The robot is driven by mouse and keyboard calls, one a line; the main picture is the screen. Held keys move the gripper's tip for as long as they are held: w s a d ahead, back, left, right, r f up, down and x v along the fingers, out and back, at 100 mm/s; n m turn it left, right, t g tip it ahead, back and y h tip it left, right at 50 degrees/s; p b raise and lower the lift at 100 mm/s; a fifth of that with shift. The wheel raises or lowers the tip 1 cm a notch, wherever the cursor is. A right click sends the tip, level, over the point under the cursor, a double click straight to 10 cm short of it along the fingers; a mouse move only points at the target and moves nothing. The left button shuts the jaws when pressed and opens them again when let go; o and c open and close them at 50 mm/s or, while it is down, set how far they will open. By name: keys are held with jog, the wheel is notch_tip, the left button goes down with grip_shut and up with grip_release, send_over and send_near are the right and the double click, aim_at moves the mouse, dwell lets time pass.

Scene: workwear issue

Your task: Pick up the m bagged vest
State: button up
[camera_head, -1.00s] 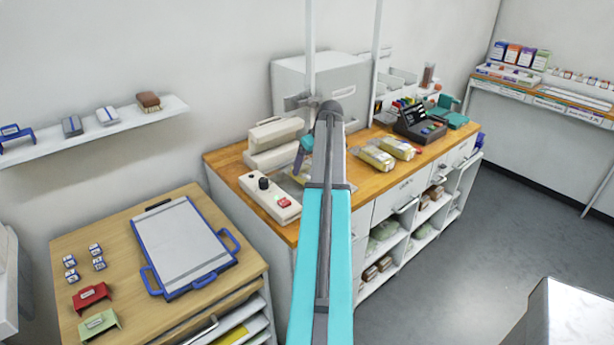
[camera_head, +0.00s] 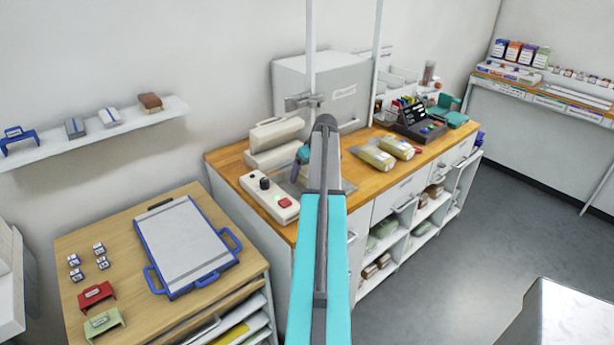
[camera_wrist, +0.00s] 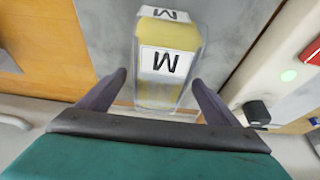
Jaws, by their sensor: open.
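The m bagged vest (camera_wrist: 168,66) is a yellow garment in a clear bag with white M labels. In the wrist view it lies on a grey surface (camera_wrist: 100,40), ahead of my gripper. My gripper (camera_wrist: 158,80) is open. Its two dark fingers stand on either side of the bag's lower part, with a gap showing on each side; I cannot tell their height above it. In the head view my arm hides the bag and most of the gripper.
A control box (camera_head: 268,197) with a red button and black knob stands close to the left, by a white sealer-like device (camera_head: 275,145). Two other bagged vests (camera_head: 373,157) (camera_head: 397,147) lie to the right on the wooden counter (camera_head: 226,166). A grey cabinet (camera_head: 290,85) stands behind.

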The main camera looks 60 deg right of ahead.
aim_at(306, 170)
jog(key=c, duration=1.3)
jog(key=shift+r, duration=0.2)
jog(key=shift+r+b, duration=0.85)
jog(key=shift+r, duration=0.55)
jog(key=shift+s+a+r, duration=0.1)
jog(key=shift+s+r, duration=0.05)
jog(key=shift+s, duration=0.15)
jog(key=s+a+b, duration=0.1)
jog(key=s, duration=0.3)
jog(key=s+a+r+b, duration=0.1)
jog(key=s+a, duration=0.1)
jog(key=s, duration=0.3)
jog(key=s+a+b, duration=0.1)
jog(key=s+b, duration=0.1)
jog(key=s, duration=0.2)
jog(key=shift+s+a+r, duration=0.15)
jog(key=shift+s+a, duration=0.05)
jog(key=shift+s+a+r, duration=0.1)
jog(key=shift+s+a, duration=0.05)
jog(key=shift+s, duration=0.5)
